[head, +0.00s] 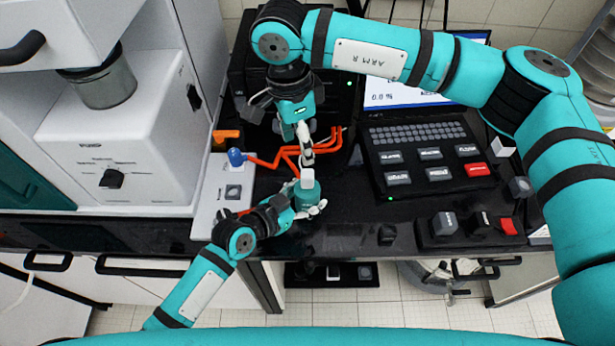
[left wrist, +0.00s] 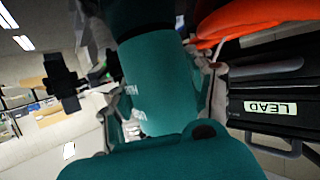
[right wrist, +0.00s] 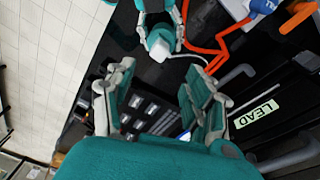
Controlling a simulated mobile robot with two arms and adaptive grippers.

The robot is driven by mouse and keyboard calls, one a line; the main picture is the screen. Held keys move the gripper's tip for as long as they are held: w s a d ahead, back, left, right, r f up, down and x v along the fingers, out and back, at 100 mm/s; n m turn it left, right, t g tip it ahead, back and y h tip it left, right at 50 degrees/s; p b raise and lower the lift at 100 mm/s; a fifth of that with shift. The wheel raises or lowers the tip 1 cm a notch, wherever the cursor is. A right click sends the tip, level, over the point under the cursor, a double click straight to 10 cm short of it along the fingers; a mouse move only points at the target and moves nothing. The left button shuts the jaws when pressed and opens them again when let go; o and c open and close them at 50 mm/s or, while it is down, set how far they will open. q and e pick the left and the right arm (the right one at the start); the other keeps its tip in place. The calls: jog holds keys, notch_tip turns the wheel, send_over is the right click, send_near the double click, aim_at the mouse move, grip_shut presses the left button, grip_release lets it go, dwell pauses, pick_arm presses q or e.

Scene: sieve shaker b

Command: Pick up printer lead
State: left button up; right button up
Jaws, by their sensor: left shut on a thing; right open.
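An orange lead (head: 262,162) with several branches lies on the black worktop. It starts at a blue plug (head: 237,157) on a pale panel and also shows in the right wrist view (right wrist: 205,53). My left gripper (head: 304,210) is shut on a teal cylinder (head: 307,193) with a white top, which fills the left wrist view (left wrist: 162,88). My right gripper (head: 304,142) is open, pointing down just behind the teal cylinder, near the lead's branches. It looks empty in the right wrist view (right wrist: 155,85). A LEAD label (right wrist: 258,114) sits on a black handled unit.
A control panel with keys and a screen (head: 420,145) stands right of the lead. A white machine (head: 120,145) stands at the left, with an orange piece (head: 227,136) near the blue plug. Switch blocks (head: 445,223) sit at the front right. Worktop right of the cylinder is fairly clear.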

aim_at(307, 173)
jog(key=f+m, duration=0.1)
jog(key=f, duration=0.3)
jog(key=d+f+m, duration=0.1)
jog(key=f, duration=0.2)
jog(key=f+m, duration=0.2)
jog(key=f, duration=0.2)
jog(key=shift+d+f, duration=0.15)
jog(key=shift+f, duration=0.15)
grip_shut()
